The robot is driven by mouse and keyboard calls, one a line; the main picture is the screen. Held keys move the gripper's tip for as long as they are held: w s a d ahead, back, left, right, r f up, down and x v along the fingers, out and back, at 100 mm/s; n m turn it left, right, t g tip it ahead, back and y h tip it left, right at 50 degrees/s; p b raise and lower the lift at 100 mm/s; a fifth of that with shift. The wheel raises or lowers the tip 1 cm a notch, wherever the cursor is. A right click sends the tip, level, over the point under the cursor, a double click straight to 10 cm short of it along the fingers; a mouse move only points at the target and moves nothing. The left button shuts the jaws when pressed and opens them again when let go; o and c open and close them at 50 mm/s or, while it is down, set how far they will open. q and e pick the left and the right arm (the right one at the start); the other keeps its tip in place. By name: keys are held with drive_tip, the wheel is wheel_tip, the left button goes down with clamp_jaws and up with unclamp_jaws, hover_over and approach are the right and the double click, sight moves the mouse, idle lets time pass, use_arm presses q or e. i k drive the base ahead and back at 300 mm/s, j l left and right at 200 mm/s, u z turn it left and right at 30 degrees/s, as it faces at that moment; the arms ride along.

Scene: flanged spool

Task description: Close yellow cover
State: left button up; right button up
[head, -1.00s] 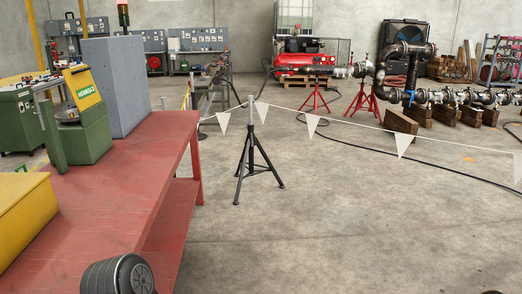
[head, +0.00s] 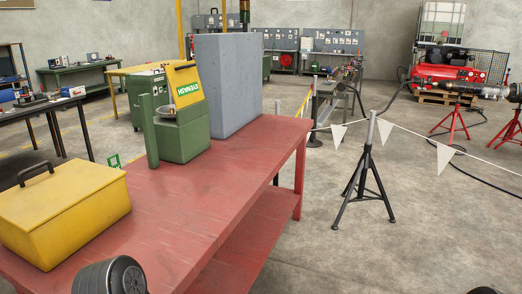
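A yellow cover (head: 186,86) with green lettering stands raised and tilted on top of a green machine (head: 183,138) at the back of the red workbench. A round metal bowl-like part (head: 167,112) shows at the machine's front left, below the cover. A green post (head: 149,131) stands at the machine's left. A yellow box (head: 66,210) with a black handle on its lid sits at the bench's near left; its lid looks down. Neither gripper is in view. Only a dark rounded part of my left arm shows at the bottom left, and a dark sliver at the bottom right.
The red workbench (head: 190,208) has a clear top between the yellow box and the green machine. A grey block (head: 228,88) stands beside the machine. A black tripod stand (head: 367,185) with a pennant line is right of the bench.

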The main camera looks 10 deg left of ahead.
sight(184, 80)
drive_tip(key=i+l+u, duration=0.2)
drive_tip(key=u, duration=0.15)
drive_tip(key=i+l+u, duration=0.65)
drive_tip(key=l+u, duration=0.15)
drive_tip(key=u, duration=0.3)
drive_tip(key=l+u, duration=0.15)
drive_tip(key=u, duration=0.3)
drive_tip(key=l+u, duration=0.15)
drive_tip(key=u, duration=0.3)
drive_tip(key=k+l+u, duration=0.15)
drive_tip(key=l, duration=0.3)
drive_tip(key=k+l+u, duration=0.15)
drive_tip(key=l, duration=0.3)
drive_tip(key=k+l+u, duration=0.2)
drive_tip(key=l, duration=0.2)
drive_tip(key=k+l+u, duration=0.15)
drive_tip(key=l, duration=0.25)
drive_tip(key=k+l+u, duration=0.15)
drive_tip(key=l, duration=0.25)
drive_tip(key=k+l, duration=0.35)
drive_tip(key=l, duration=0.3)
